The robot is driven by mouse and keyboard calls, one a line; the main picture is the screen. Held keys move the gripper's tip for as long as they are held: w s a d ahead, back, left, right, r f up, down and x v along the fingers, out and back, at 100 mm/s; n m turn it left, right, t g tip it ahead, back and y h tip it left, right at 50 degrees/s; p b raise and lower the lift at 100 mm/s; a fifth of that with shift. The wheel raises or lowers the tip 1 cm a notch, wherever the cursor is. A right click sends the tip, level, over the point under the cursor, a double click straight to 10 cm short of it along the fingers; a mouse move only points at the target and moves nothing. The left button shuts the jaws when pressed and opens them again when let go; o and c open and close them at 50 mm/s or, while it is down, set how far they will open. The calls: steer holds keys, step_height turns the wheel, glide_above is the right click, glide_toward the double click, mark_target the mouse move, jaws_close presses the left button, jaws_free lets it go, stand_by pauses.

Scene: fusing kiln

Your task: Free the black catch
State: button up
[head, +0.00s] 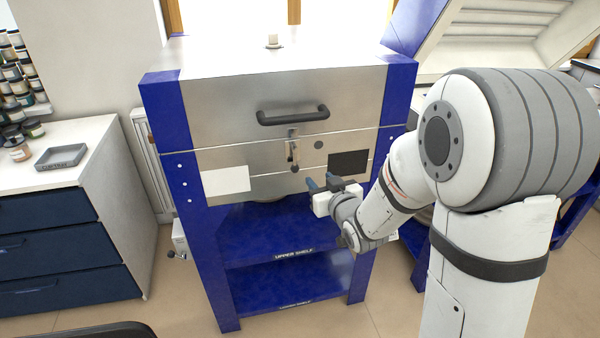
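The black catch (293,152) is a small upright latch at the middle of the kiln's (220,120) front. It sits at the seam between lid and body, below the black bar handle (293,115), with its metal plate above it. It appears fastened, but its fine detail is too small to tell. My gripper (320,180) is below and to the right of the catch, apart from it, near the kiln's lower front edge. Its two dark blue fingers look spread, with nothing visible between them.
The kiln stands on a blue frame with an upper shelf (270,230) and a lower shelf (280,286). A white cabinet (75,140) with a grey tray (61,157) and jars stands left. A second open-lidded unit (490,45) stands behind my arm at right.

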mark_target(296, 164)
steer(key=w+a, duration=0.2)
steer(key=w+a+y, duration=0.1)
steer(key=w+a, duration=0.1)
steer(key=w+a+f+y, duration=0.1)
steer(key=w+a, duration=0.1)
steer(key=w, duration=0.1)
steer(key=shift+w+n+t, duration=0.1)
steer(key=shift+n+t, duration=0.3)
jaws_close()
